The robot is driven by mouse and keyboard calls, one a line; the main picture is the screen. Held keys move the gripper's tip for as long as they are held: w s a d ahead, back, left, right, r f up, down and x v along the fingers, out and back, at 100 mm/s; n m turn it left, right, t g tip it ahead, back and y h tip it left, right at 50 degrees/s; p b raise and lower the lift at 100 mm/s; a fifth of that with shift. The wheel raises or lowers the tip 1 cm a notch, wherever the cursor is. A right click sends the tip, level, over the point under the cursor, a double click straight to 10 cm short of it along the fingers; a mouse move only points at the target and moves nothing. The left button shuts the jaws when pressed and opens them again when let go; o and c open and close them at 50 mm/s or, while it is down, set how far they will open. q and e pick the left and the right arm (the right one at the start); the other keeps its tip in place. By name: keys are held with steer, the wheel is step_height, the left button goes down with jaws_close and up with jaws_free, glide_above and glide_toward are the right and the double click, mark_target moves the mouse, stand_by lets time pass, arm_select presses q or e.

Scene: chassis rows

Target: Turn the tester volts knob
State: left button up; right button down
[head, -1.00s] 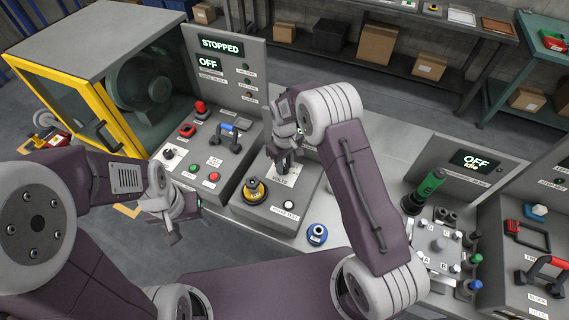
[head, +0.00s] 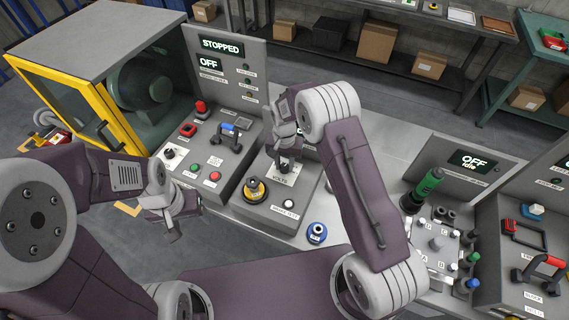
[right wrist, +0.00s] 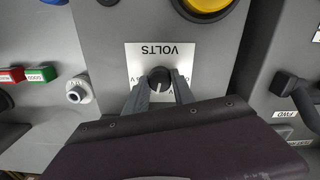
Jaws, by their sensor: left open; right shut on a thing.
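The tester volts knob (right wrist: 159,78) is a small round black knob on a white plate marked VOLTS (right wrist: 140,54), seen upside down in the right wrist view. My right gripper (right wrist: 160,88) is shut on the knob, one finger on each side of it. In the head view my right gripper (head: 286,158) reaches down onto the tester box (head: 262,217), and the knob is mostly hidden beneath it. My left gripper (head: 174,228) is open and empty, left of the tester box and apart from it.
A yellow and black knob (head: 254,191) and a white button (head: 288,204) sit on the same box. A blue round piece (head: 317,233) stands on the bench to its right. The STOPPED panel (head: 221,47) and a blue-handled switch (head: 229,134) are to the left.

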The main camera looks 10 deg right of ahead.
mark_target(285, 166)
steer(key=shift+w+r+m, duration=0.15)
steer(key=shift+w+m, duration=0.05)
steer(key=shift+m, duration=1.3)
steer(key=c, duration=1.1)
jaws_free()
steer(key=shift+s, duration=0.1)
steer(key=shift+o, duration=0.2)
step_height(285, 166, up, 9)
steer(key=b, duration=0.1)
